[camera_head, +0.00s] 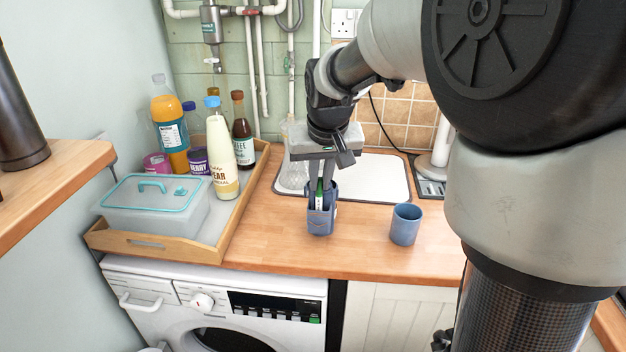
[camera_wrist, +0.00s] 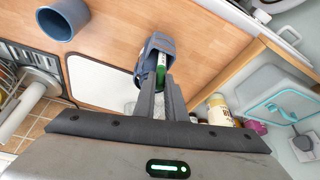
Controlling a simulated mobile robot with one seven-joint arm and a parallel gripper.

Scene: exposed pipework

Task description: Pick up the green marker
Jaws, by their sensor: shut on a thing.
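The green marker (camera_head: 319,192) stands upright in a blue holder (camera_head: 321,221) on the wooden counter, with a white section below its green part. In the wrist view the marker (camera_wrist: 161,74) shows between my fingertips, at the mouth of the blue holder (camera_wrist: 157,46). My gripper (camera_head: 322,188) points down over the holder, its fingers shut on the marker. The marker's lower end is hidden inside the holder. The gripper also shows in the wrist view (camera_wrist: 160,86).
A blue cup (camera_head: 405,225) stands to the right on the counter. A wooden tray (camera_head: 150,246) at left holds a lidded box (camera_head: 153,207) and several bottles. The counter between holder and cup is clear.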

